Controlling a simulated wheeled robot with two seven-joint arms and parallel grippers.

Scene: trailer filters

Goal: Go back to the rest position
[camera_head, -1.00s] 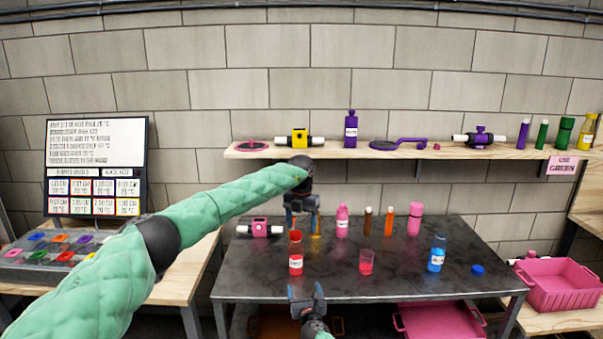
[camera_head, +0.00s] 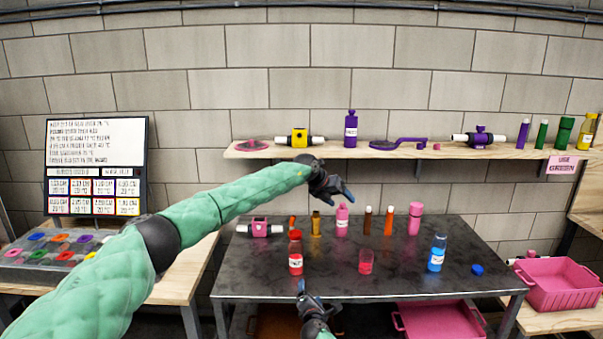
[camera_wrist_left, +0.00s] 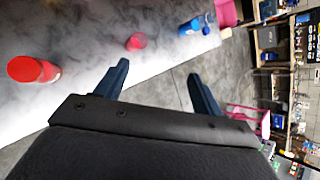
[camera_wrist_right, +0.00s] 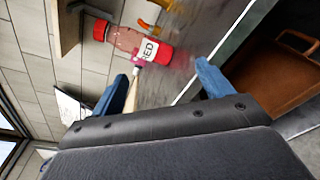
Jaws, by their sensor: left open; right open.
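My left gripper (camera_head: 341,192) is open and empty. It hangs in the air above the back of the dark table (camera_head: 330,285), near the pink bottle (camera_head: 342,220). In the left wrist view its two blue fingers (camera_wrist_left: 155,92) stand apart with nothing between them. My right gripper (camera_head: 309,296) is low at the table's front edge, open and empty. In the right wrist view its fingers (camera_wrist_right: 160,90) are spread, with the red-labelled bottle (camera_wrist_right: 140,47) beyond them. That red bottle (camera_head: 295,254) stands upright on the table.
On the table stand a pink cup (camera_head: 366,262), a blue bottle (camera_head: 437,253), a blue cap (camera_head: 477,269), several small vials and a pink pump-like part (camera_head: 260,228). A wooden shelf (camera_head: 350,152) runs behind. A pink crate (camera_head: 560,284) stands at right.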

